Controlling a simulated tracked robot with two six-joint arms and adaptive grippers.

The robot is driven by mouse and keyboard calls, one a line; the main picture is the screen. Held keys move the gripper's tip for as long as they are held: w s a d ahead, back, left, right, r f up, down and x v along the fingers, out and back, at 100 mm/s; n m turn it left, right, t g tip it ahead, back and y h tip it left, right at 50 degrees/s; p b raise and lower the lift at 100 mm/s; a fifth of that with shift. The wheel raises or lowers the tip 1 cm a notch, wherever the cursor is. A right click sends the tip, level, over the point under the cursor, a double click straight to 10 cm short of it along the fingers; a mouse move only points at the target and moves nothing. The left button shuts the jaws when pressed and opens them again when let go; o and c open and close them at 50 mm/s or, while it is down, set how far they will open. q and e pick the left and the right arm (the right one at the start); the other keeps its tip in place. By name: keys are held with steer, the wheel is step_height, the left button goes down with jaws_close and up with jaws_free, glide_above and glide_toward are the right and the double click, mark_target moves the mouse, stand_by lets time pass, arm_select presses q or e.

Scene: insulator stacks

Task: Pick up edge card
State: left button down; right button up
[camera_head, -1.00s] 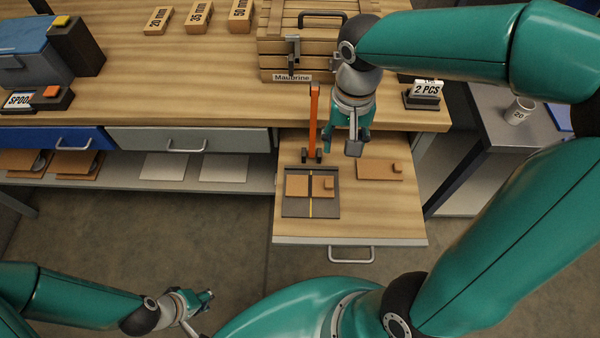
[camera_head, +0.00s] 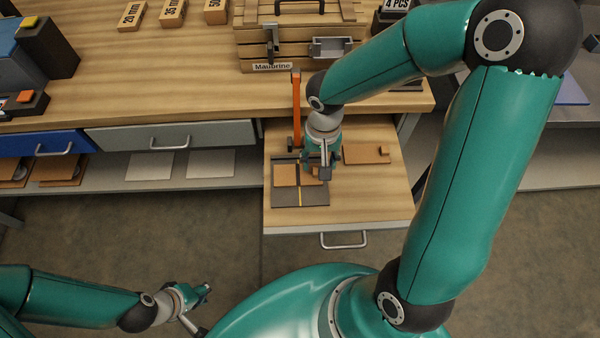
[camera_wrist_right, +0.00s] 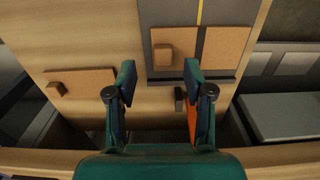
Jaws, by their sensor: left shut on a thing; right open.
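A pull-out board (camera_head: 375,205) bears a dark grey mat (camera_head: 287,200) with a yellow line. A plain brown card (camera_head: 285,175) lies on its left half. A brown card with a small block lies beside it, partly behind my right gripper (camera_head: 320,172) in the head view; it shows in the wrist view (camera_wrist_right: 175,36). A third card with a block (camera_head: 362,154) lies to the right of the mat. I cannot tell which is the edge card. My right gripper is open and empty above the mat's right side. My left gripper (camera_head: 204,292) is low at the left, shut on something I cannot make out.
An orange upright lever (camera_head: 296,105) stands behind the mat, near my right gripper. A wooden crate (camera_head: 290,45) stands on the bench behind. A shelf (camera_head: 110,178) with more cards lies left of the board. The board's front right is clear.

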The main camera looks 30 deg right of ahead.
mark_target(317, 168)
step_height(317, 168, down, 4)
steer(key=shift+w+a+r, duration=0.1)
steer(key=shift+w+a, duration=0.05)
jaws_close()
